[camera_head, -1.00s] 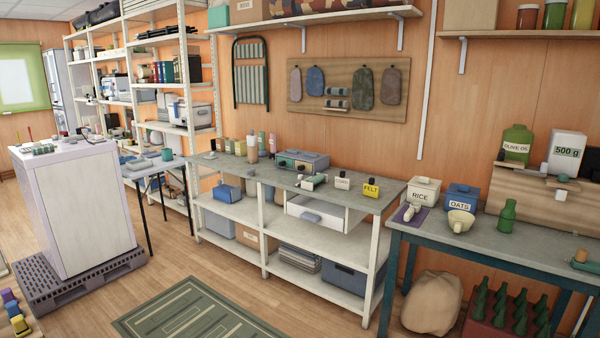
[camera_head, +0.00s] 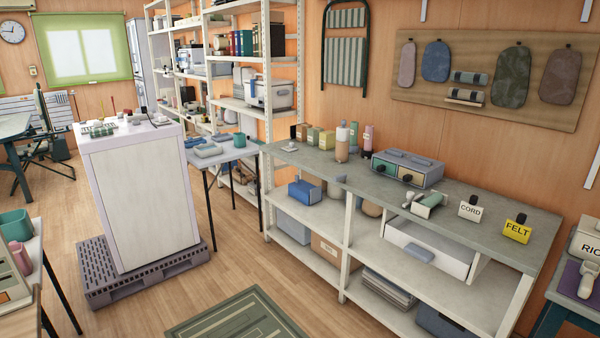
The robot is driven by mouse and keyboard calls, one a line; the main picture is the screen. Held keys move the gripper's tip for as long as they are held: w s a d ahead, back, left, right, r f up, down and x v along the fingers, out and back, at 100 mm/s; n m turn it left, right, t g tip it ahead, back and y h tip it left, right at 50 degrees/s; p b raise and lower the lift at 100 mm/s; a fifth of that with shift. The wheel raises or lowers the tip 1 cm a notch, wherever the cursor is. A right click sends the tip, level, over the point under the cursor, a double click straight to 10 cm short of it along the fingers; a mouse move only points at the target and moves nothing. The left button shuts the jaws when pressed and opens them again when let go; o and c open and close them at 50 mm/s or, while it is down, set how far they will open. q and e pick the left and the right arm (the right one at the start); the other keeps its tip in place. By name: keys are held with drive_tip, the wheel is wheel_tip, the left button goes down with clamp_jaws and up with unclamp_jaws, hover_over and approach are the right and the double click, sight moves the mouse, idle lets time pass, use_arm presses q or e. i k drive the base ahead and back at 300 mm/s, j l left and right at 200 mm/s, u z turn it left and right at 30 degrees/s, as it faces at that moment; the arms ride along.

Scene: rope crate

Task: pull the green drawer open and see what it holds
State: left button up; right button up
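A small blue-grey cabinet (camera_head: 408,168) with two little drawer fronts side by side stands on the grey workbench top (camera_head: 350,190). The left front (camera_head: 384,168) looks greenish with a dark knob; the right front (camera_head: 410,179) is paler, with a lighter knob. Both look shut, and their contents are hidden. A larger white drawer (camera_head: 428,252) with a blue-grey handle hangs under the bench top. No plainly green drawer shows clearly. Neither of my grippers is in view.
A green-and-white object (camera_head: 427,204), a white CORD card (camera_head: 470,209) and a yellow FELT card (camera_head: 517,231) stand on the bench near the cabinet. Bottles and small boxes (camera_head: 320,138) are to its left. Wooden floor (camera_head: 225,275) is clear before the bench, around a green rug (camera_head: 240,318).

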sight(381, 165)
drive_tip(key=i+z, duration=0.1)
drive_tip(key=i, duration=0.65)
drive_tip(key=i+j, duration=0.15)
drive_tip(key=i, duration=0.65)
drive_tip(key=i+j+z, duration=0.15)
drive_tip(key=i, duration=0.6)
